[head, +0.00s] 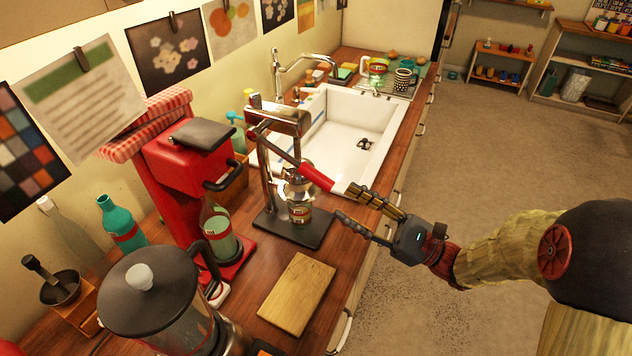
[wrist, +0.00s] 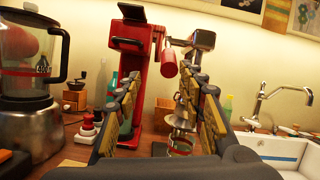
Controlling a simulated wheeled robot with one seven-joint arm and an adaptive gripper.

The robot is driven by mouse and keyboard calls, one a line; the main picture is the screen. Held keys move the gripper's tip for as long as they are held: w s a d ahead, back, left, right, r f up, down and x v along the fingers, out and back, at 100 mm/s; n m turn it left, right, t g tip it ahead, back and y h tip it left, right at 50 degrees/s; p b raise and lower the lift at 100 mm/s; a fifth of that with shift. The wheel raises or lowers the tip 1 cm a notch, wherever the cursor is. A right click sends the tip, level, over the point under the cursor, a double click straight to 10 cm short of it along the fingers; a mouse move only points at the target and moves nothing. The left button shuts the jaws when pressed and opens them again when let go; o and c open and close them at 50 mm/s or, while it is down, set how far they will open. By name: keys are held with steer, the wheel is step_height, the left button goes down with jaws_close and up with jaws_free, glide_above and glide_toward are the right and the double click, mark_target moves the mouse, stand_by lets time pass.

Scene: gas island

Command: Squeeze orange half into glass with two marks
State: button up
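A metal lever press (head: 265,165) stands on a dark base on the counter. Its lever ends in a red handle (head: 316,178), which slopes down toward my gripper. A small glass (head: 299,213) with a red band stands under the press's metal cup (head: 298,187); I cannot make out its marks. No orange half can be made out. My gripper (head: 341,202) is open and empty, its fingers spread near the handle's end. In the wrist view the red handle (wrist: 169,65) shows between the fingertips (wrist: 166,80), and the glass (wrist: 180,144) sits below; contact with the handle cannot be told.
A blender (head: 150,290) and a wooden board (head: 297,293) are nearer. A white sink (head: 345,130) with a faucet lies behind. Open floor (head: 480,130) lies right of the counter.

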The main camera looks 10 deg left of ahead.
mark_target(305, 170)
steer(key=shift+m+t, duration=0.4)
steer(key=shift+t, duration=0.2)
steer(key=shift+w+d+b+x, duration=0.1)
steer(key=shift+w+b+x, duration=0.1)
steer(key=shift+x, duration=1.3)
steer(key=shift+w+d+b+x, duration=0.1)
steer(key=shift+w+b+x, duration=0.05)
steer(key=shift+x, duration=1.3)
steer(key=shift+w+b+x, duration=0.2)
steer(key=shift+x, duration=1.3)
steer(key=shift+c, duration=0.5)
jaws_close()
